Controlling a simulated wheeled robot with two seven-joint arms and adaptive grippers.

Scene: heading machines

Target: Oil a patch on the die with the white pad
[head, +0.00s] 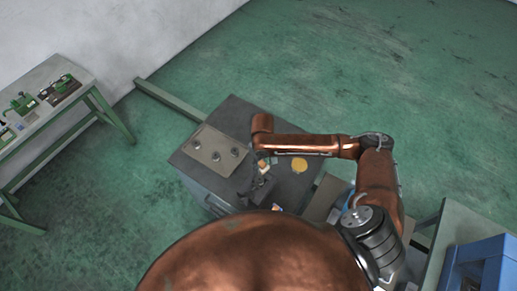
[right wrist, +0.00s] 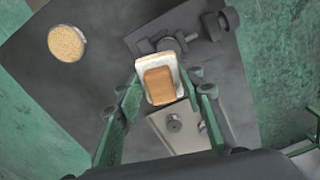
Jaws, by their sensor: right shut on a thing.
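A white pad with an orange-brown block on it (right wrist: 160,84) is between the fingers of my right gripper (right wrist: 165,90) in the right wrist view. The gripper is shut on it. In the head view my right gripper (head: 263,163) hangs over the dark work top, with the pad partly visible. A pale metal plate with several round knobs (head: 205,145) lies on the left of this top; it also shows below the pad in the right wrist view (right wrist: 165,138). I cannot tell for sure which part is the die. My left gripper is not in view.
A yellow round disc (head: 300,165) lies on the top to the right of the gripper. A dark metal fixture (head: 259,190) stands at the near edge. A bench with green tools (head: 45,90) is at the left, and a blue bin (head: 482,262) at the lower right.

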